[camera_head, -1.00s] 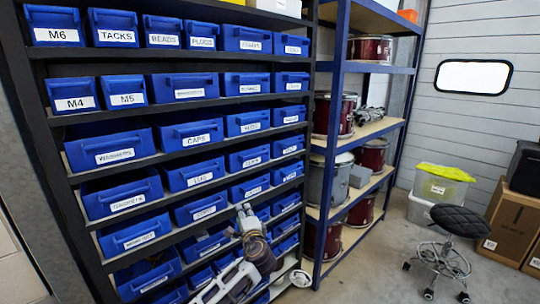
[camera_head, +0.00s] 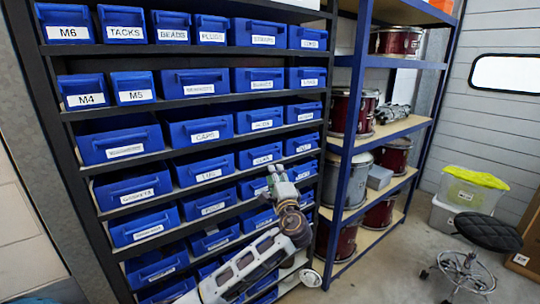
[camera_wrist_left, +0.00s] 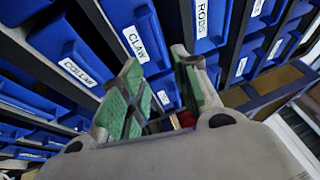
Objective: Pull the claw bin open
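The claw bin (camera_wrist_left: 122,14) is a blue drawer bin with a white CLAW label, at the upper middle of the left wrist view. It sits between the COLLAR bin (camera_wrist_left: 62,42) and the RODS bin (camera_wrist_left: 207,14). I cannot pick out its label in the head view. My left gripper (camera_wrist_left: 157,60) is open, its two green-padded fingers pointing toward the bin fronts near the CLAW label. Nothing shows between the fingers; contact with the bin cannot be told. In the head view the left gripper (camera_head: 277,176) is in front of the lower right bins. My right gripper is not in view.
A dark rack (camera_head: 88,160) holds rows of blue bins. To its right a blue-framed shelf (camera_head: 352,160) holds red drums. A stool (camera_head: 488,231) and a lidded yellow-green tub (camera_head: 470,188) stand farther right. Grey floor (camera_head: 400,262) is clear before the shelf.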

